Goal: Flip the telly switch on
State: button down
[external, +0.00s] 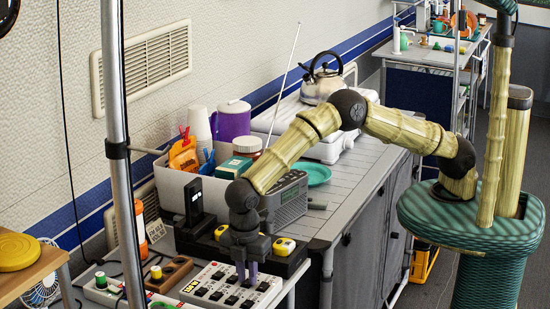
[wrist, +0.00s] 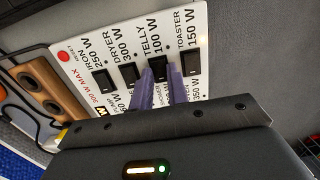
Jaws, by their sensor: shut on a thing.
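The white switch panel (external: 192,292) lies at the front of the grey counter, with rows of black rocker switches. In the wrist view the panel (wrist: 116,28) shows labels for iron, dryer, telly and toaster. The telly switch (wrist: 157,64) sits under its "TELLY 100 W" label, between the dryer switch (wrist: 128,73) and the toaster switch (wrist: 190,62). My gripper (external: 246,276) points down at the panel. Its purple fingers (wrist: 161,75) are shut on the telly switch, one on each side. I cannot tell which way the rocker is tipped. The fingers hide part of the lower row.
A wooden block with round holes (external: 169,274) lies left of the panel. Behind my gripper are yellow-topped items (external: 284,246) in a dark holder, a radio (external: 286,203) and a black upright device (external: 193,203). A metal pole (external: 116,150) stands in front at left.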

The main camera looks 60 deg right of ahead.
jog(key=shift+a+r+h+p, duration=0.1)
jog(key=shift+a+h+p, duration=0.25)
jog(key=shift+h+p, duration=0.9)
jog(key=c, duration=1.6)
grip_release()
jog(key=shift+c, duration=0.2)
jog(key=p+v, duration=0.7)
jog(key=v, duration=1)
jog(key=shift+r, duration=0.15)
